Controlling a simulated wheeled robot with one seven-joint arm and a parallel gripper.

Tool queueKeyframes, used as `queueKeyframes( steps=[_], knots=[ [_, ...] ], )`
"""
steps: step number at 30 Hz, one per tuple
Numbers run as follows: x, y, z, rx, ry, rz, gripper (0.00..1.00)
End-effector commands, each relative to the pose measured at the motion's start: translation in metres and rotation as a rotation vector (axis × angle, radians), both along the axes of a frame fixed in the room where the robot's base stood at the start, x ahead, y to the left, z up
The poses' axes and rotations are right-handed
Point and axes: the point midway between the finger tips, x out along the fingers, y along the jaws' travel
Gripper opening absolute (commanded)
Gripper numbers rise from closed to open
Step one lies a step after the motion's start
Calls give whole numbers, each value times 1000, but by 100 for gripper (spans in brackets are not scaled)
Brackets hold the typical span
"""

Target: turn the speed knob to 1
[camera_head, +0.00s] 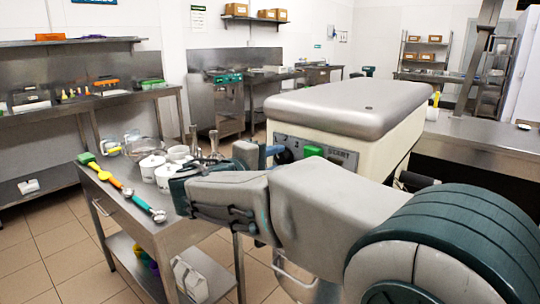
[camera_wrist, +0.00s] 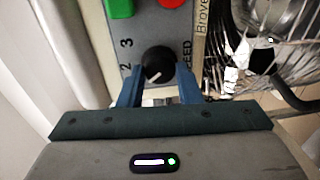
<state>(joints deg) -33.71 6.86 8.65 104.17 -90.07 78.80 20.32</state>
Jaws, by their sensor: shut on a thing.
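The black speed knob (camera_wrist: 158,66) sits on the grey control panel (camera_wrist: 150,20) of the cream machine (camera_head: 350,128). In the head view my arm hides part of the panel, and the knob (camera_head: 284,156) shows only as a dark patch.
A green button (camera_wrist: 119,8) and a red button (camera_wrist: 171,2) lie beyond the knob on the panel. A wire guard (camera_wrist: 285,40) over a metal bowl is at the right in the wrist view. A steel cart (camera_head: 150,225) with white cups (camera_head: 152,166) stands left of the machine.

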Motion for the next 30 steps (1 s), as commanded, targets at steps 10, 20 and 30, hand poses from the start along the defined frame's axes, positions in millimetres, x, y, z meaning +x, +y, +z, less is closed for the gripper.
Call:
queueKeyframes(
  steps=[10,20,30],
  knots=[
    [0,1,1,-114,87,1,8],
    [0,1,1,-136,104,2,8],
    [0,1,1,-135,104,1,53]
  ],
)
